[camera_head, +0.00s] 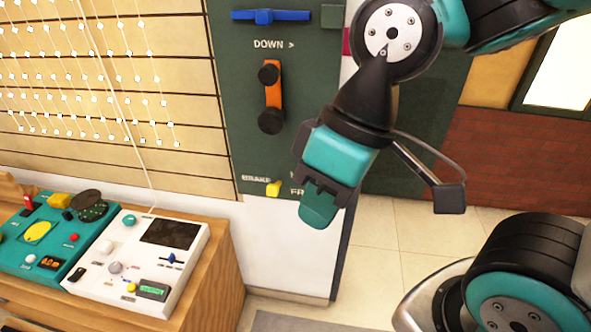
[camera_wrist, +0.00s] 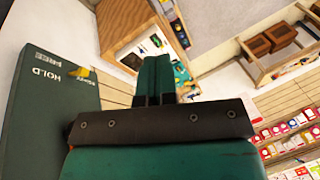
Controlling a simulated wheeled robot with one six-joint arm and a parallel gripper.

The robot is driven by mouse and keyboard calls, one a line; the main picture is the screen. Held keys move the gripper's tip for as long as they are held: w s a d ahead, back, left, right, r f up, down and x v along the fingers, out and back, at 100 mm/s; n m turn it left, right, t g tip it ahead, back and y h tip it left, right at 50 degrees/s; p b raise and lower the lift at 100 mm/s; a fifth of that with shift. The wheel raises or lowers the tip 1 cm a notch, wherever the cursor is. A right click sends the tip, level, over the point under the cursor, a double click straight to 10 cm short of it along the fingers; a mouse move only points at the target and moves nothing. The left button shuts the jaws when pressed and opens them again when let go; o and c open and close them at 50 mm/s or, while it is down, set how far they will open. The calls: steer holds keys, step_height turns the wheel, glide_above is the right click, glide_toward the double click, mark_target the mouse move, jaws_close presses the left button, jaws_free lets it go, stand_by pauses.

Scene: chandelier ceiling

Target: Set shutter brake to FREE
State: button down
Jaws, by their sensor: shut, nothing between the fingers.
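The yellow shutter brake lever (camera_head: 273,188) sits low on the dark green panel (camera_head: 232,110), beside the label BRAKE. The labels to its right are partly hidden by my gripper. In the wrist view the yellow lever (camera_wrist: 80,72) shows small at the panel's edge, near the words FREE and HOLD (camera_wrist: 47,75). I cannot tell which word it points at. My gripper (camera_head: 318,212) is shut and empty, just right of the lever in the head view and apart from it. Its closed teal fingertips also show in the wrist view (camera_wrist: 153,70).
An orange crank (camera_head: 272,95) with black knobs and a blue handle (camera_head: 270,16) are above the lever. A wooden desk (camera_head: 215,270) with teal and white control boxes (camera_head: 140,260) stands at lower left. Tiled floor (camera_head: 400,240) is open at right.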

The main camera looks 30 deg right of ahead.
steer(key=m+t+h+p, duration=0.35)
steer(key=m+h, duration=0.25)
steer(key=m, duration=0.8)
glide_above(270, 185)
steer(key=s+a, duration=0.2)
steer(key=s, duration=0.1)
step_height(270, 185, down, 12)
steer(key=shift+a+g, duration=0.15)
steer(key=shift+g, duration=0.2)
steer(key=p+x, duration=0.3)
steer(key=x, duration=0.7)
steer(key=shift+s, duration=0.1)
